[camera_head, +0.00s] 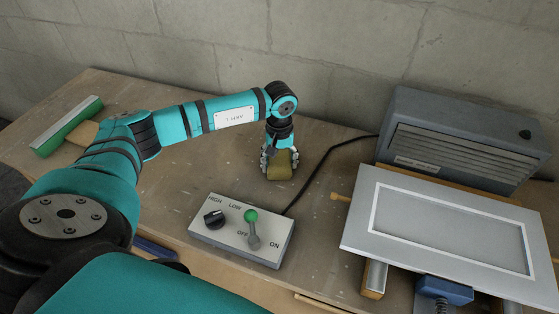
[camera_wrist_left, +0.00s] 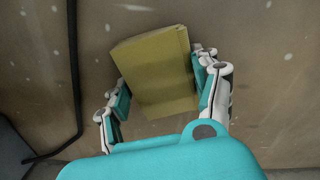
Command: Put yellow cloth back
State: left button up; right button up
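The yellow cloth (camera_head: 281,168) is a small folded block on the wooden table, toward the back near the wall. My left gripper (camera_head: 280,158) points down over it. In the left wrist view the cloth (camera_wrist_left: 157,72) lies between the two fingers of the left gripper (camera_wrist_left: 163,92). The right finger is at the cloth's edge and the left finger is close to its other side. I cannot tell whether both fingers press on it. The right gripper is not in view.
A white-framed screen (camera_head: 450,235) lies at right. A green-and-white squeegee-like tool (camera_head: 68,127) lies far left.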

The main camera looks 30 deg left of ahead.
aim_at(280, 161)
pick_arm(q)
jog(key=shift+o, duration=1.4)
jog(key=shift+r, duration=0.1)
jog(key=shift+r, duration=0.25)
notch_tip(280, 161, up, 12)
jog(key=b, duration=0.2)
jog(key=shift+f, duration=0.15)
